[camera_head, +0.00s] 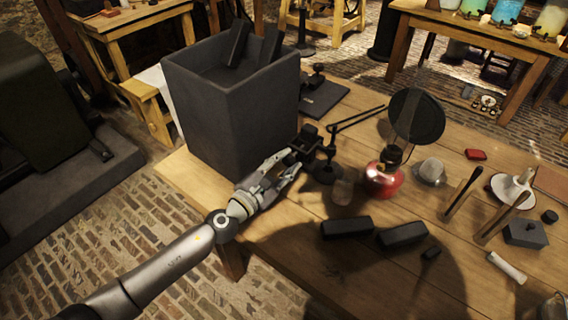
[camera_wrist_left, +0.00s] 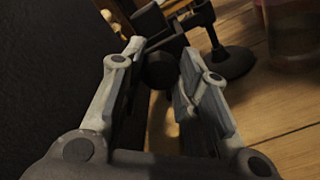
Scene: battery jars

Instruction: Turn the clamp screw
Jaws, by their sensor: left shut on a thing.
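My left gripper (camera_head: 292,162) reaches in from the left, beside the right side of the tall dark box. In the left wrist view, the gripper (camera_wrist_left: 161,58) has its two grey fingers on either side of a dark round knob, the clamp screw (camera_wrist_left: 158,71). The fingers are shut on it. Beyond the knob is a dark block-like clamp (camera_head: 309,140), which also shows in the left wrist view (camera_wrist_left: 155,22). The fingers hide much of the screw in the head view. My right gripper is not in view.
The large dark open box (camera_head: 225,125) stands close on the left. A round-based stand (camera_head: 328,172), a red burner (camera_head: 384,180) and a dark disc (camera_head: 417,115) are to the right. Dark blocks (camera_head: 346,228) lie nearer. The table's front (camera_head: 320,270) is mostly bare.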

